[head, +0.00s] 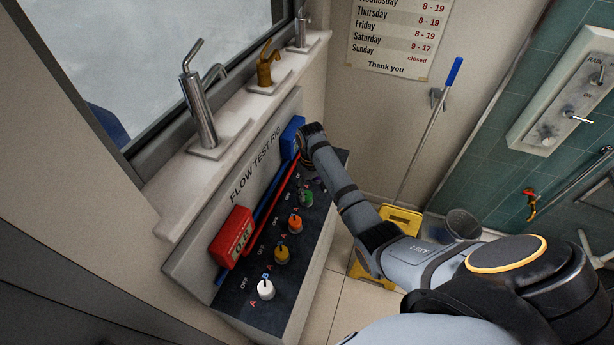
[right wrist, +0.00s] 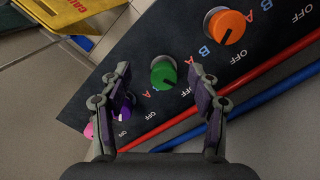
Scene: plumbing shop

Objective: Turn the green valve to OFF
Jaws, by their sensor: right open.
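The green valve (right wrist: 163,73) is a round knob on the dark sloped panel of the flow test rig. In the right wrist view it lies between the tips of my right gripper (right wrist: 160,78), which is open with a finger to each side. A dark mark on the knob's face is small, and I cannot tell its exact setting. An OFF label is at its lower right. My left gripper is not in view.
An orange knob (right wrist: 228,28) is beside the green one; a purple knob (right wrist: 124,114) is partly behind a finger. Yellow (head: 282,255) and white (head: 265,290) knobs are nearer. Red and blue pipes run along the panel.

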